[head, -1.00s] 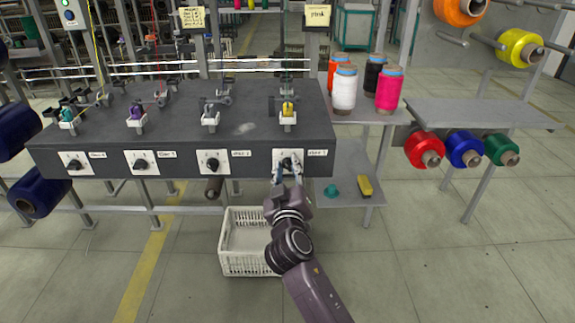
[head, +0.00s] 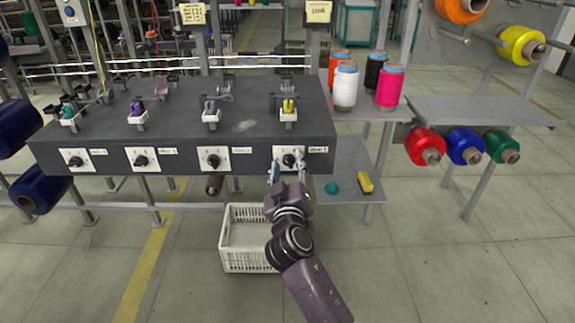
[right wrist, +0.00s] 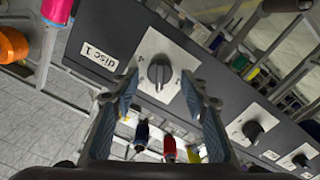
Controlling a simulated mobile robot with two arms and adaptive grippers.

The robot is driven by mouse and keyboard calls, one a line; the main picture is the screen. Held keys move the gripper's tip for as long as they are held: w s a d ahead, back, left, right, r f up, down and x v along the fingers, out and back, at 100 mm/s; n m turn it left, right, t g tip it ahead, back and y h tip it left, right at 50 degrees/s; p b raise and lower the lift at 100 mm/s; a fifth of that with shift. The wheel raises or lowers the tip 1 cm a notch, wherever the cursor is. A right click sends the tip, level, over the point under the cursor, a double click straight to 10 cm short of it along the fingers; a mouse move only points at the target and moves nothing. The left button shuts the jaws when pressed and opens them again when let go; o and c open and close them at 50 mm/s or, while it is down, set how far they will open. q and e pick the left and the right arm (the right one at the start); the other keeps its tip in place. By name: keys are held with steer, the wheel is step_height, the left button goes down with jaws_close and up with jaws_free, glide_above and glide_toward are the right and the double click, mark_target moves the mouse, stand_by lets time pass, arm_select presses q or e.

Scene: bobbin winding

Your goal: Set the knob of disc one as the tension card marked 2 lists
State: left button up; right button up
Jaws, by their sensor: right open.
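The black knob of disc one (head: 289,160) sits on a white plate at the right end of the dark machine front. The fingers also show in the right wrist view (right wrist: 160,88). A yellow card (head: 192,14) at the back has several lines too small to read. My left gripper is not in view.
Three more knobs (head: 213,161) line the front to the left. A white crate (head: 232,261) stands on the floor below. A side table to the right holds several thread cones (head: 345,88). Another yellow card (head: 318,11) reads "pink".

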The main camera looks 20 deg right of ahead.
steer(key=v, duration=1.2)
